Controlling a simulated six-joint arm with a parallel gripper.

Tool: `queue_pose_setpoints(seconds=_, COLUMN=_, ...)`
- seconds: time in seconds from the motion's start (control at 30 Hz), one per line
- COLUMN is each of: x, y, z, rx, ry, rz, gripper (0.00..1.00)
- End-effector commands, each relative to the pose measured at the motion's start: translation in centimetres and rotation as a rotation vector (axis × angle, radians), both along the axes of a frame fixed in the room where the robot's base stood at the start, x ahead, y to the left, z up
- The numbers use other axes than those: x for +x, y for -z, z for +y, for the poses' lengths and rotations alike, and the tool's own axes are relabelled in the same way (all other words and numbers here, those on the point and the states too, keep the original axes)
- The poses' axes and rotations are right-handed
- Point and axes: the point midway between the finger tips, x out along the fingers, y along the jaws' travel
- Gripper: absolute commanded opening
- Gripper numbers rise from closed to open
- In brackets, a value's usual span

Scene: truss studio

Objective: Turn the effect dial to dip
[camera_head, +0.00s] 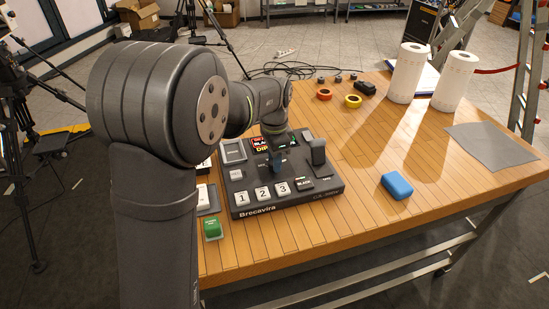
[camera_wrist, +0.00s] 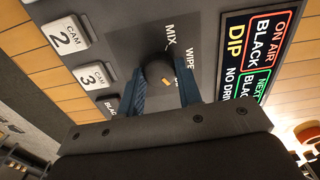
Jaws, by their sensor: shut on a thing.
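The effect dial (camera_wrist: 158,70) is a dark round knob on the grey switcher panel (camera_wrist: 115,20), with a small orange mark on its face. The labels MIX and WIPE show beside it in the wrist view; a third label is mostly hidden behind a finger. My gripper (camera_wrist: 160,76) is shut on the dial, one blue finger on each side. The panel's screen (camera_wrist: 255,50) reads ON AIR BLACK, a yellow DIP, and NEXT BLACK. In the head view my gripper (camera_head: 275,160) reaches down onto the panel (camera_head: 305,201) and hides the dial.
White buttons 1, 2 and 3 (camera_head: 262,193) line the panel's front. A dark upright lever (camera_head: 318,153) stands right of my gripper. A green button box (camera_head: 212,229) sits front left, a blue block (camera_head: 397,185) to the right. Paper rolls (camera_head: 408,73) stand at the back.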

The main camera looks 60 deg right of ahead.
Motion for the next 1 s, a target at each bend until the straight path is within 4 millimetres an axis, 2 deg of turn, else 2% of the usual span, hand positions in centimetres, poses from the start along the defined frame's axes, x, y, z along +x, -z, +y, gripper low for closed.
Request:
queue_pose_setpoints(seconds=0.13, x=0.0, y=-0.1, z=0.0, rx=-0.002, ry=0.001, rz=-0.001, gripper=0.09)
queue_pose_setpoints(seconds=0.17, x=0.0, y=-0.1, z=0.0, rx=-0.002, ry=0.001, rz=-0.001, gripper=0.36)
queue_pose_setpoints(seconds=0.27, x=0.0, y=-0.1, z=0.0, rx=-0.002, ry=0.000, rz=-0.001, gripper=0.54)
queue_pose_setpoints(seconds=0.53, x=0.0, y=-0.1, z=0.0, rx=-0.001, ry=0.000, rz=-0.001, gripper=0.54)
queue_pose_setpoints(seconds=0.67, x=0.0, y=-0.9, z=-0.1, rx=-0.003, ry=0.000, rz=-0.001, gripper=0.54)
queue_pose_setpoints(seconds=0.77, x=0.0, y=-2.5, z=-0.1, rx=-0.005, ry=0.000, rz=-0.001, gripper=0.54)
queue_pose_setpoints(seconds=1.0, x=0.0, y=-8.2, z=-0.1, rx=-0.006, ry=0.000, rz=-0.002, gripper=0.54)
